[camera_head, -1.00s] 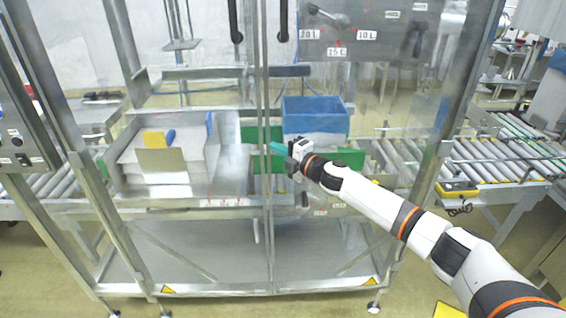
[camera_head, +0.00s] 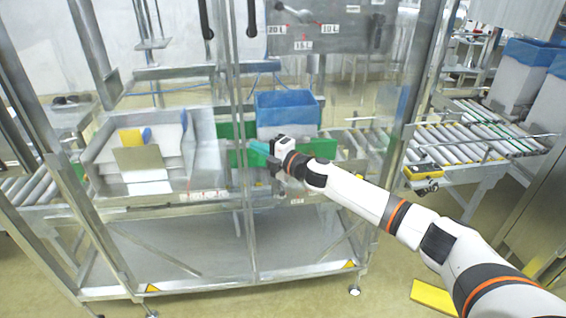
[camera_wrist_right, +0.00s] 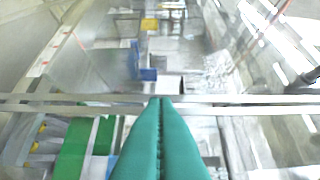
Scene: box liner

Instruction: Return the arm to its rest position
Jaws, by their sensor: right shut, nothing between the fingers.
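My right arm (camera_head: 360,195) comes in from the lower right of the head view and reaches out toward the front of the machine. My right gripper (camera_head: 261,151) is at its end, in front of the machine's glazed front, near the green panel and the blue-lined box. Its two green fingers are together and empty; they also show shut in the right wrist view (camera_wrist_right: 160,135). My left gripper is not in view.
A metal-framed machine (camera_head: 245,200) stands ahead. A blue-lined box (camera_head: 286,117) sits behind its front. Roller conveyors (camera_head: 450,135) run to the right, with a yellow control box (camera_head: 424,171). More blue-lined boxes (camera_head: 528,72) stand at right. Open floor lies at lower right.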

